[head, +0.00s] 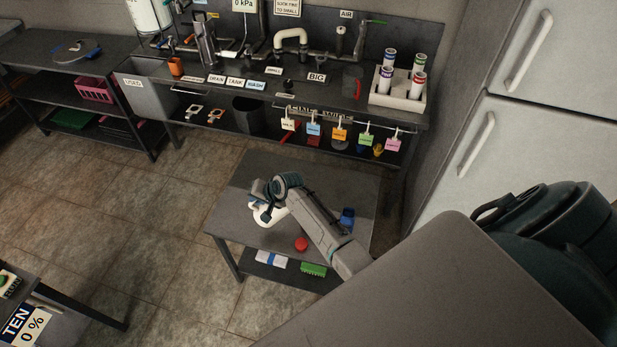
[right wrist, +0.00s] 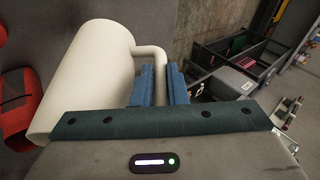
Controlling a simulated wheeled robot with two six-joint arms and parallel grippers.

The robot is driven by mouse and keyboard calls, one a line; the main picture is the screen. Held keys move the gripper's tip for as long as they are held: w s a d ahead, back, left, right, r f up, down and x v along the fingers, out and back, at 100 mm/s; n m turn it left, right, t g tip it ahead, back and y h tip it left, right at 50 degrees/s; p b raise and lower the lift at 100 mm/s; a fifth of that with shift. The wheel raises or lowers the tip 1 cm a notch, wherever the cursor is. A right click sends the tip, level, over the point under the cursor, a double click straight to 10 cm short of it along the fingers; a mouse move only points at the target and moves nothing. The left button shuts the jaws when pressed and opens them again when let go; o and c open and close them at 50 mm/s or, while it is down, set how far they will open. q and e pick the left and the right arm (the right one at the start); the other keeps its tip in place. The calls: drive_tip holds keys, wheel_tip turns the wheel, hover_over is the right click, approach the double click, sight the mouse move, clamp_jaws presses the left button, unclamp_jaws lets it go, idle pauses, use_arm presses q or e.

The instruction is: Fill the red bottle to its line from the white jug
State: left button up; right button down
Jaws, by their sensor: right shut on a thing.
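The white jug (head: 271,216) is over the small grey table in the head view. In the right wrist view the white jug (right wrist: 88,75) is large, left of the fingers, with its handle between them. My right gripper (head: 262,198) is shut on this handle; its blue fingers (right wrist: 160,85) show in the right wrist view. I cannot tell whether the jug touches the table. A red item (head: 301,243), likely the red bottle, is on the table to the jug's lower right. Red also shows at the wrist view's left edge (right wrist: 24,112). No fill line is readable. My left gripper is out of view.
A blue container (head: 347,214) stands at the right of the small table (head: 325,172). Its lower shelf holds a green brush (head: 314,268) and a white-and-blue item (head: 272,260). A long bench with pipes, a rack of bottles (head: 398,100) and coloured tags is behind. Floor is clear at left.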

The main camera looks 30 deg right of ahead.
drive_tip(key=shift+s+d+r+t+y+b, duration=0.25)
drive_tip(key=shift+d+r+y+b, duration=0.25)
drive_tip(key=shift+r, duration=0.3)
drive_tip(key=shift+d+r, duration=0.1)
drive_tip(key=shift+r, duration=0.15)
drive_tip(key=shift+d+r+t+y+b, duration=0.2)
drive_tip(key=shift+r+t+y+b, duration=0.05)
drive_tip(key=shift+y+b, duration=0.2)
drive_tip(key=shift+s+m, duration=0.1)
drive_tip(key=shift+m, duration=0.2)
drive_tip(key=shift+s+d+r+t+y+b, duration=0.1)
drive_tip(key=shift+d+r+t+y+b, duration=0.2)
drive_tip(key=shift+r+b, duration=0.3)
drive_tip(key=shift+d+r+b, duration=0.2)
drive_tip(key=shift+b, duration=0.15)
drive_tip(key=shift+s+d+r+m+t+y+b, duration=0.2)
drive_tip(key=shift+d+r+t+y+b, duration=0.1)
drive_tip(key=shift+r+y+b, duration=0.25)
drive_tip(key=shift+s+d+r+m+t+y+b, duration=0.1)
drive_tip(key=shift+s+d+r+t+y+b, duration=0.15)
drive_tip(key=shift+b, duration=0.5)
idle(1.2)
